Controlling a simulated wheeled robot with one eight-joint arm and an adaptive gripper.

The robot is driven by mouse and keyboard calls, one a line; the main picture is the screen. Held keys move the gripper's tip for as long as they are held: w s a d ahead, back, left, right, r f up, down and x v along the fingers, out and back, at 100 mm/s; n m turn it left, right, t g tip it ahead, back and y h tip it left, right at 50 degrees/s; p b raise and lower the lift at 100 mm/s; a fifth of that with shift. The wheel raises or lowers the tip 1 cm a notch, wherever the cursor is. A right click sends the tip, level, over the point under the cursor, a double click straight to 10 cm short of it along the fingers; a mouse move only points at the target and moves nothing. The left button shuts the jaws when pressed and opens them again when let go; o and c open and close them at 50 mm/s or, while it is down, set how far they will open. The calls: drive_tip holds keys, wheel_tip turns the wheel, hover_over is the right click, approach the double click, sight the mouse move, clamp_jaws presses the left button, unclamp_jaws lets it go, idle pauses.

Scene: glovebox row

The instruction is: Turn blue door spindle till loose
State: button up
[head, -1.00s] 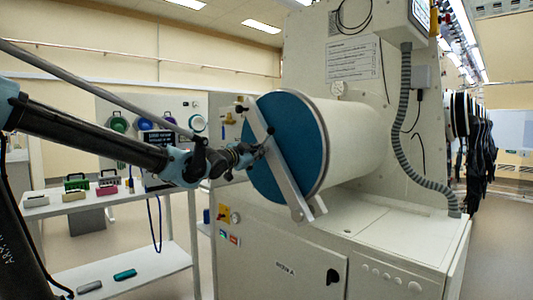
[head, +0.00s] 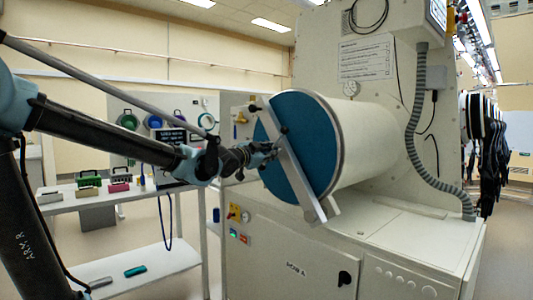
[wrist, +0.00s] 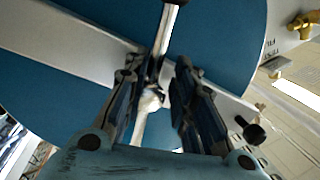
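The blue door (head: 285,178) is a round disc on the end of a white cylinder, crossed by a slanted metal bar (head: 297,177). The door fills much of the wrist view (wrist: 215,35). The spindle's metal handle rod (wrist: 168,32) crosses that bar, with a pale hub (wrist: 151,101) at its middle; its dark end (head: 284,130) shows in the head view. My gripper (head: 272,151) is at the door's middle. In the wrist view, its fingers (wrist: 168,85) stand apart on either side of the rod, with a gap on the right; contact on the left is unclear.
A dark knob (wrist: 252,132) sticks out near the bar's end. A white cabinet (head: 300,255) stands below the door. A shelf (head: 110,195) with several small cases is at the left. A grey hose (head: 416,130) hangs at the right.

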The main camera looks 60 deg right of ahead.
drive_tip(key=shift+s+r, duration=0.1)
drive_tip(key=shift+s+r, duration=0.15)
drive_tip(key=shift+s, duration=0.05)
drive_tip(key=shift+a, duration=0.15)
drive_tip(key=w+a, duration=0.1)
drive_tip(key=a, duration=1.8)
drive_tip(key=shift+a+f, duration=0.35)
drive_tip(key=shift+f, duration=0.05)
idle(1.4)
idle(0.3)
